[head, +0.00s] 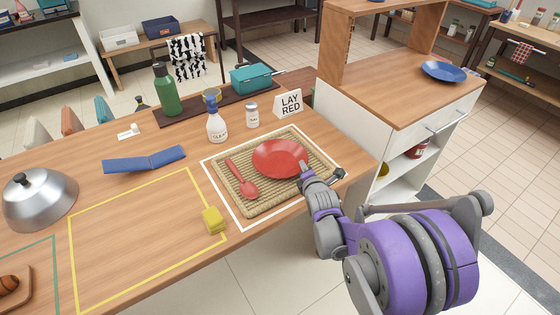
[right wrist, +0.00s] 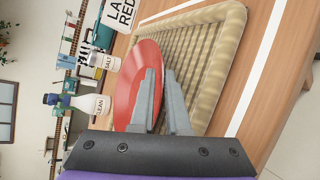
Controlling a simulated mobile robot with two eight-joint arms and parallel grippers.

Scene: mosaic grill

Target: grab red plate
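The red plate (head: 279,157) lies on a woven tan mat (head: 262,203) on the wooden counter, inside a white outline. My right gripper (head: 304,172) is at the plate's near right edge. In the right wrist view, the red plate (right wrist: 136,82) reaches up to the fingers of my right gripper (right wrist: 162,85). One finger overlaps the plate and the other is over the mat, with a gap between the tips. Whether the rim touches either finger is hard to see. My left gripper is not in view.
A red spoon (head: 242,180) lies left of the plate on the mat. A yellow sponge (head: 213,220) is further left. A "LAY RED" sign (head: 290,103), salt shaker (head: 252,115) and spray bottle (head: 216,122) stand behind. A blue plate (head: 443,71) sits on the right cabinet.

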